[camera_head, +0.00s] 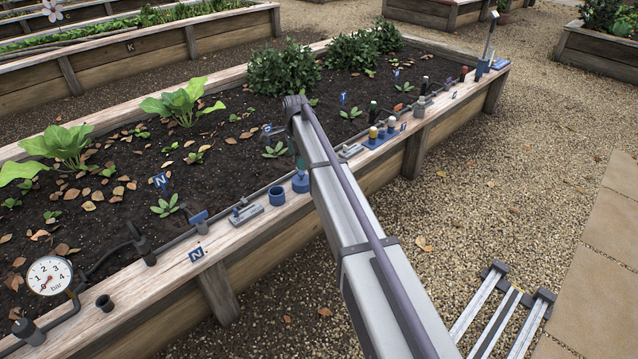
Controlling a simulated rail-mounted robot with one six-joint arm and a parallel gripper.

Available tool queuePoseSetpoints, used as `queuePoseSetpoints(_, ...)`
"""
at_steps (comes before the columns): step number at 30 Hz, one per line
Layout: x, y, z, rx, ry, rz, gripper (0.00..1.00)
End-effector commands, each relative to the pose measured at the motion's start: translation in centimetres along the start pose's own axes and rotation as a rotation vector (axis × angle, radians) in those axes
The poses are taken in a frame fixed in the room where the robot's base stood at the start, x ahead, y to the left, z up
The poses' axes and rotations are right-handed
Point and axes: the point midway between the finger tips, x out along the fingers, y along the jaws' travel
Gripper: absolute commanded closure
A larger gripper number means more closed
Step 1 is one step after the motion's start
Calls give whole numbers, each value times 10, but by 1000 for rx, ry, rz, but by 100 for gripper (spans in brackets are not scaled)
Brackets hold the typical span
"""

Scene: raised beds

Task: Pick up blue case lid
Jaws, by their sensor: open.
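I cannot surely tell which blue piece is the blue case lid. A round, open-topped blue piece (277,196) stands on the near wooden rim of the bed, left of my arm. Just right of it is a second blue round piece (300,184) with a teal part upright on it, close beside my arm. Farther left, a blue-topped fitting (198,220) sits at the rim's inner edge. My arm crosses the middle of the view and ends over the soil. My gripper cannot be made out; the arm link seems to hide it.
The raised bed's wooden rim (120,285) also carries a grey metal latch-like piece (246,212), a pressure gauge (49,276) and several small fittings at right. Leafy plants (178,103) and bushes (284,67) grow in the soil. Gravel (490,180) lies open at right.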

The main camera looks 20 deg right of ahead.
Motion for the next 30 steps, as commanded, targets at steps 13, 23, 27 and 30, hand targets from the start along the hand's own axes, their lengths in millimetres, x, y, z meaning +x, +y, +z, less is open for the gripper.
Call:
queuePoseSetpoints(13, 61, 0, -1, -2, 0, 0, 14)
queuePoseSetpoints(23, 99, -1, -3, -3, 0, 0, 14)
queuePoseSetpoints(27, 113, -1, -2, -3, 0, 0, 14)
queuePoseSetpoints(30, 109, -1, -2, -3, 0, 0, 14)
